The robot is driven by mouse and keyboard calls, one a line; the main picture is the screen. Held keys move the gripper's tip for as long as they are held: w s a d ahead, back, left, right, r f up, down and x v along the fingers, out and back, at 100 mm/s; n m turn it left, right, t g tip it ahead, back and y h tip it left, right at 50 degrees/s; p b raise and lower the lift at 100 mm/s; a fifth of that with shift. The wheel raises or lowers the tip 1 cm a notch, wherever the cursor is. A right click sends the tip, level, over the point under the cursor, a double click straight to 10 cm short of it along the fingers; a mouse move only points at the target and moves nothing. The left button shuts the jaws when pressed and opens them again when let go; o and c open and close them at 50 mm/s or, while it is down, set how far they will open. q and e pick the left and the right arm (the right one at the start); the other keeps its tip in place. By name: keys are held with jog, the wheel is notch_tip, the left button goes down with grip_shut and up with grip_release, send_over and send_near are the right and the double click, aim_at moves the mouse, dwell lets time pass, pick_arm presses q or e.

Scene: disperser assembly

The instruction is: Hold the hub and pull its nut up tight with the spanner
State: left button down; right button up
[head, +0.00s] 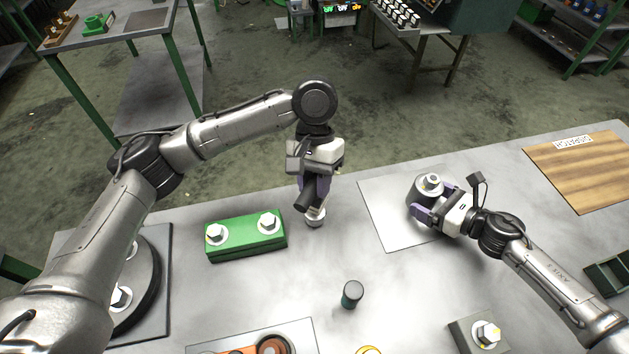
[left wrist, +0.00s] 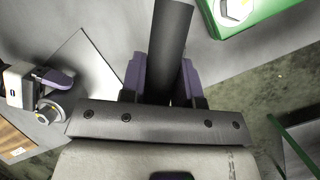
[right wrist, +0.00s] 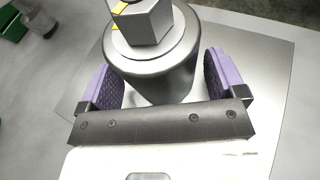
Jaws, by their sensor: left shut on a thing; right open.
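The hub (head: 421,191) is a grey metal cylinder standing on a pale sheet, with a hex nut (head: 432,181) on top. In the right wrist view the nut (right wrist: 146,20) bears yellow marks and the hub (right wrist: 150,72) stands between my right fingers. My right gripper (head: 436,208) is open around the hub, with gaps at its sides. My left gripper (head: 313,184) is shut on a dark round bar, seemingly the spanner handle (head: 306,197), left of the hub. The bar also shows in the left wrist view (left wrist: 168,40). A silvery piece (head: 316,218) shows below it; whether they join is unclear.
A green block (head: 246,242) with two hex nuts lies left of the spanner. A dark short cylinder (head: 352,294) stands at the front middle. A grey block (head: 466,336) with a nut is at front right. A wooden board (head: 590,180) lies far right. The pale sheet (head: 385,220) has bare room.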

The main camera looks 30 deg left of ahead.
jog(key=shift+w+a+f, duration=0.15)
jog(key=shift+a, duration=0.15)
jog(key=shift+c, duration=0.4)
dwell(0.6)
jog(key=shift+c, duration=0.3)
jog(key=c, duration=1)
jog(key=shift+o, duration=0.2)
